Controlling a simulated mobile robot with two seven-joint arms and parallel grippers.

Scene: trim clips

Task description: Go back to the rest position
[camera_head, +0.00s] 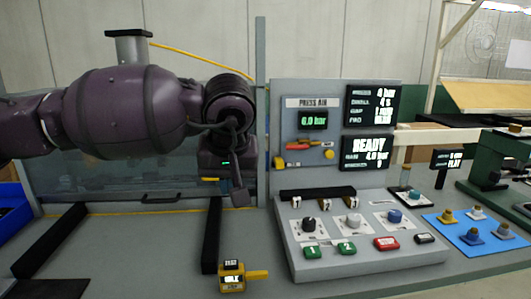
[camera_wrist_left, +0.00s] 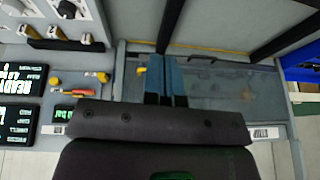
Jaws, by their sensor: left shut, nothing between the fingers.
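My left arm, dark purple, reaches in from the left in the head view. Its left gripper (camera_head: 239,197) hangs down in front of the grey back panel, just left of the press console (camera_head: 290,245). In the left wrist view the two blue fingers of the left gripper (camera_wrist_left: 165,60) lie side by side, shut with nothing between them. The gripper appears clear of the console and the table. My right arm and gripper are not in view.
The console has knobs, green and red buttons and a READY display (camera_head: 370,152). A yellow device (camera_head: 232,277) stands at the table's front. Dark rails (camera_head: 211,235) lie on the table. A blue mat (camera_head: 468,236) with several fittings is at right, a blue bin (camera_head: 12,210) at left.

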